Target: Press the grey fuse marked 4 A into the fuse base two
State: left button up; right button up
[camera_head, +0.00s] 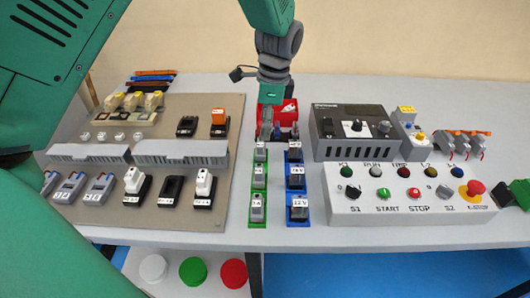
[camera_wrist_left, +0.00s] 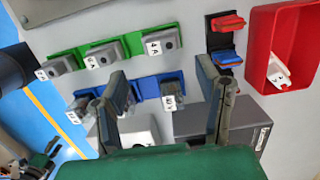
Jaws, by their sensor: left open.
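In the head view my left gripper (camera_head: 277,137) hangs at the far end of the green rack (camera_head: 259,222). It is open and empty, fingers pointing down. In the left wrist view its fingers (camera_wrist_left: 166,98) are spread, with a blue-rack block (camera_wrist_left: 172,95) visible between them. The grey fuse with a label that looks like 4 A (camera_wrist_left: 153,46) sits at the green rack's end nearest the red bin, beyond the fingers and apart from them. It shows in the head view (camera_head: 260,154). An empty black base (camera_head: 171,189) stands between two white-topped ones; its number is unreadable.
A red bin (camera_wrist_left: 263,22) with a white piece inside stands behind the racks. The blue rack (camera_head: 298,222) holds labelled blocks. A control box (camera_head: 405,208) with buttons stands right. A grey cover (camera_head: 180,152) lies behind the base row.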

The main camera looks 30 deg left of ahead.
aim_at(260, 143)
pick_arm(q)
jog(key=shift+f, duration=0.6)
jog(key=shift+s+a+f, duration=0.1)
jog(key=shift+a+f, duration=0.35)
jog(key=shift+a, duration=0.1)
jog(key=f, duration=0.4)
jog(key=shift+s+a+f+b, duration=0.1)
jog(key=shift+a+f+b, duration=0.2)
jog(key=shift+b, duration=0.05)
jog(key=shift+d+f, duration=0.15)
jog(key=shift+f, duration=0.1)
jog(key=shift+d+r, duration=0.15)
jog(key=shift+d, duration=0.15)
jog(key=c, duration=1.2)
jog(key=shift+s+a, duration=0.1)
jog(key=shift+a, duration=0.25)
jog(key=shift+c, duration=0.2)
